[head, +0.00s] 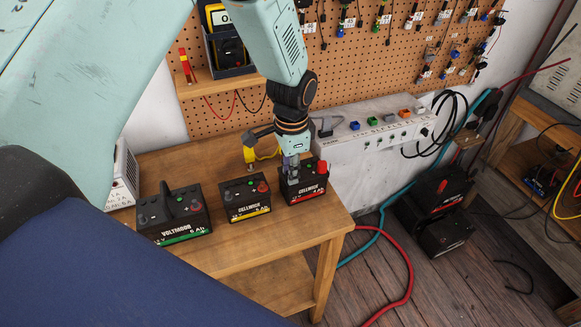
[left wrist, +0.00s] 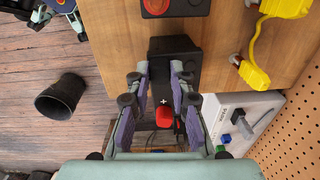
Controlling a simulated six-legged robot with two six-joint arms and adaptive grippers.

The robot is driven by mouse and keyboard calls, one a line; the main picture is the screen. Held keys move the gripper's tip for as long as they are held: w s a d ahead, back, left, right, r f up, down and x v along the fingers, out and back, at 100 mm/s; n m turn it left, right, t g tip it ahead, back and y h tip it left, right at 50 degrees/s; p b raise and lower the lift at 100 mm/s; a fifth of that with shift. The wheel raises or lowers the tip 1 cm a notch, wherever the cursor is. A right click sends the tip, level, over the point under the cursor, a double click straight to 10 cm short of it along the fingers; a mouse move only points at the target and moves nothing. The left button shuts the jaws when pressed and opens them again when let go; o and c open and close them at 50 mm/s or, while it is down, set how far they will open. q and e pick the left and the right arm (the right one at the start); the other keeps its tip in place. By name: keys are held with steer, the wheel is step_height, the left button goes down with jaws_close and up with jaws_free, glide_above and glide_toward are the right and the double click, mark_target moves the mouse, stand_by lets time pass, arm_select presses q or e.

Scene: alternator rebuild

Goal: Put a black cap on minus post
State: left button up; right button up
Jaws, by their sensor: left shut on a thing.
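The battery with the red label (head: 308,196) stands at the right end of the wooden bench, and its dark top (left wrist: 176,46) shows in the left wrist view. A red cap (head: 322,167) sits on the post at its right; it also shows in the left wrist view (left wrist: 164,115). My left gripper (head: 291,180) points down at the left part of this battery's top. Its fingers (left wrist: 160,73) are closed on a small dark thing, likely the black cap, which blends with the battery. The minus post is hidden by the fingers. My right gripper is not in view.
A yellow-label battery (head: 246,200) and a green-label battery (head: 174,213) stand to the left. A white panel (head: 365,150) with coloured pieces stands close at the right. Red and teal cables (head: 405,262) run on the floor.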

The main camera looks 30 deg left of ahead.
arm_select(q)
steer(key=o, duration=1)
steer(key=shift+c, duration=0.2)
steer(key=shift+r, duration=0.1)
step_height(320, 180, up, 12)
steer(key=shift+s+d, duration=0.15)
stand_by(0.4)
